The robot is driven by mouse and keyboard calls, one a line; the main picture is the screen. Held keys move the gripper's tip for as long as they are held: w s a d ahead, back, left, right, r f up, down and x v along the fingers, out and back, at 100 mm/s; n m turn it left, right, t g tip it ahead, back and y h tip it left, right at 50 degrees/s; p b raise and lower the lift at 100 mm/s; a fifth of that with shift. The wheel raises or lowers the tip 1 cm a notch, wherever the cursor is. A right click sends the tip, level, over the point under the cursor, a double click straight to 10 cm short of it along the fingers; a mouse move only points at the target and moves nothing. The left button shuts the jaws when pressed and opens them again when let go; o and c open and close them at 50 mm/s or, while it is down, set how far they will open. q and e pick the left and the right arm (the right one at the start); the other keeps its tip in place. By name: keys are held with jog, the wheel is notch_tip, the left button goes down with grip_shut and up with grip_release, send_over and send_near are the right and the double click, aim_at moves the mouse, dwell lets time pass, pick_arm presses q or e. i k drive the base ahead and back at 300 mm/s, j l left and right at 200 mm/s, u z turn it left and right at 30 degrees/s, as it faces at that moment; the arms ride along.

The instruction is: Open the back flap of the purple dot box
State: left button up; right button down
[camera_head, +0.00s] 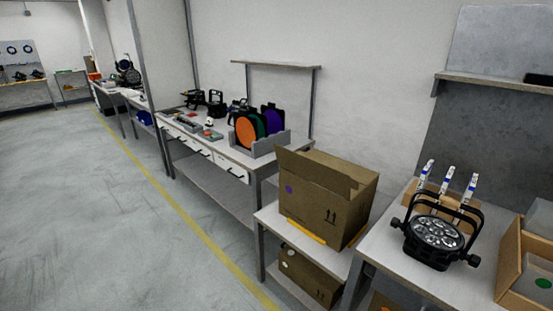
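The purple dot box (312,208) is a brown cardboard box on a low white table in the middle right of the head view. Its purple dot is on the side facing left, and dark up-arrows are printed near that side's right end. One flap (316,172) stands up, tilted, along the top edge above the dot. Behind it the top (345,170) looks flat and covered; whether that is a closed back flap I cannot tell. Neither of my grippers is in view.
A yellow-orange strip (305,231) lies at the box's base. Another box (310,277) with a white dot sits on the shelf below. A black par can (435,236) stands on the right table near open cartons (513,250). The floor at left is clear.

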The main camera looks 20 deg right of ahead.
aim_at(364, 175)
jog(key=i+z, duration=0.2)
jog(key=z, duration=0.25)
jog(key=i+z, duration=0.2)
jog(key=z, duration=0.25)
jog(key=i+j+z, duration=0.1)
jog(key=z, duration=0.4)
jog(key=i+j, duration=0.05)
jog(key=i, duration=0.05)
